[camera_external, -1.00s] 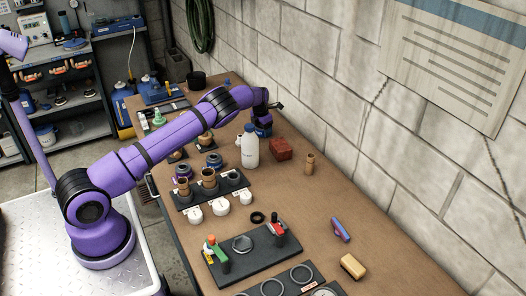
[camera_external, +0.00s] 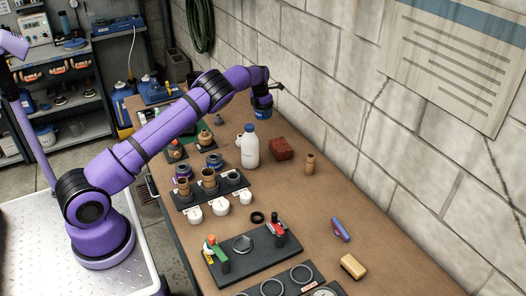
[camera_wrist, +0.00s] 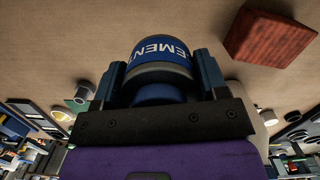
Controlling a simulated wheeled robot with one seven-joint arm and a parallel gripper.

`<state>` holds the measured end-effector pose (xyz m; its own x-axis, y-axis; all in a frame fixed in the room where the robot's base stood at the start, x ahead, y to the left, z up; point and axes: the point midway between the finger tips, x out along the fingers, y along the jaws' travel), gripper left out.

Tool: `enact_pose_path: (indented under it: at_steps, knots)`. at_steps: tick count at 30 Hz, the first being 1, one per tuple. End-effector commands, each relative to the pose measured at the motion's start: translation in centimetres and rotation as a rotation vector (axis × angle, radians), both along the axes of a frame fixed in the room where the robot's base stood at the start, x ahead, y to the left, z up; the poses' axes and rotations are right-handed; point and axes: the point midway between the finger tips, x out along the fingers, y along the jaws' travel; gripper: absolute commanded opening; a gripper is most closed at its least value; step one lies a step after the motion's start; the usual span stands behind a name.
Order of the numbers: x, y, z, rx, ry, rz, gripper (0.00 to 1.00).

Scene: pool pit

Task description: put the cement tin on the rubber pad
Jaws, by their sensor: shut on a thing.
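The cement tin (camera_external: 262,113) is blue with a dark top. In the wrist view the tin (camera_wrist: 160,50) shows white letters of "CEMENT" on its band. My gripper (camera_external: 262,101) is shut on it from above, and in the wrist view the two fingers of my gripper (camera_wrist: 160,72) lie on either side of it. The tin hangs above the far part of the bench, near the wall. I cannot tell for sure which dark flat piece is the rubber pad; part of the bench behind my arm is hidden.
A white bottle (camera_external: 250,151) and a red-brown block (camera_external: 281,149) stand near the tin, with a small brown bottle (camera_external: 310,164) to the right. A dark holder (camera_external: 185,203) carries several fittings. The block wall (camera_external: 330,90) bounds the back.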

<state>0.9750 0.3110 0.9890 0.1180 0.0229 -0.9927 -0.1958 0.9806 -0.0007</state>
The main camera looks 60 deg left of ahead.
Motion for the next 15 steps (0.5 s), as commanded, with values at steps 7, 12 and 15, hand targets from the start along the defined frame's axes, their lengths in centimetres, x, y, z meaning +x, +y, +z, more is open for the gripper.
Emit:
enact_pose_path:
  at_steps: [7,12,15]
  knots:
    - [-2.9,3.1,0.6,0.001,0.004,0.082,0.38]
    - [-8.4,7.8,1.1,0.0,0.009,0.229,0.38]
    - [-12.2,10.6,1.5,0.0,0.008,0.329,0.38]
